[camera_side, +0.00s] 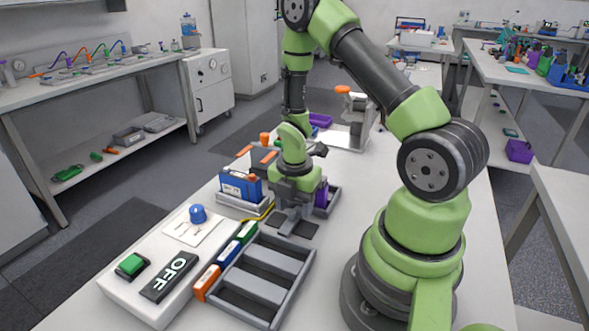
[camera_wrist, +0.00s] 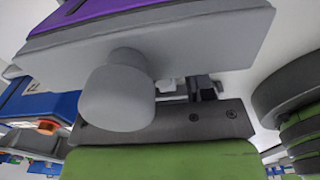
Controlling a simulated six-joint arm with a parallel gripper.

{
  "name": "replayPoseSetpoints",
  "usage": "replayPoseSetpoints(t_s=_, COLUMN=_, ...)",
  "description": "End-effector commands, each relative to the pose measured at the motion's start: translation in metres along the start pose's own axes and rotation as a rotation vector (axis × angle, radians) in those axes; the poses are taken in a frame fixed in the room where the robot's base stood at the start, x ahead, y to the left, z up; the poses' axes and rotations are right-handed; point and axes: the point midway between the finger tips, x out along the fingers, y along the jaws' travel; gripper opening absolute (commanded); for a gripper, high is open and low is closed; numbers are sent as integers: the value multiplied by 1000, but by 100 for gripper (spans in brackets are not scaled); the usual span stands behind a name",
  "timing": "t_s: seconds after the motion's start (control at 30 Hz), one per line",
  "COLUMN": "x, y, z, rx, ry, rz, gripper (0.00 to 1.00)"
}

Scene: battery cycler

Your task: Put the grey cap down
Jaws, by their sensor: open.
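The grey cap shows large in the wrist view as a round grey knob (camera_wrist: 116,98) on a flat grey plate (camera_wrist: 215,42), with a purple face beyond it. My gripper (camera_side: 287,226) points down at the middle of the bench, and its jaws are open. In the wrist view, its dark body lies just beyond the knob, and the fingers are mostly hidden. I cannot tell whether they touch the cap. In the side view, a purple block (camera_side: 322,194) stands in a grey holder (camera_side: 333,202) close behind my gripper; I cannot make out the cap there.
A blue block (camera_side: 240,186) stands in a holder to the left. An empty slotted grey tray (camera_side: 256,287) lies in front, with small coloured blocks (camera_side: 226,254) along its left side.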

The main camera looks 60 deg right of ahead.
Motion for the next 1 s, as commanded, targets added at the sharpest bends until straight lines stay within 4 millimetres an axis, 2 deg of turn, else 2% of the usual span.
replayPoseSetpoints(t_s=0.07, x=-7, y=0, z=0, rx=4, ry=4, rz=3, gripper=49)
replayPoseSetpoints(t_s=0.4, x=-73, y=2, z=0, rx=0, ry=6, rz=7, gripper=49)
replayPoseSetpoints(t_s=0.53, x=-90, y=2, z=1, rx=0, ry=8, rz=5, gripper=49)
replayPoseSetpoints(t_s=0.73, x=-107, y=2, z=-1, rx=21, ry=8, rz=9, gripper=49)
replayPoseSetpoints(t_s=0.87, x=-134, y=5, z=-12, rx=184, ry=0, rz=67, gripper=49)
replayPoseSetpoints(t_s=1.0, x=-183, y=3, z=-40, rx=547, ry=38, rz=192, gripper=49)
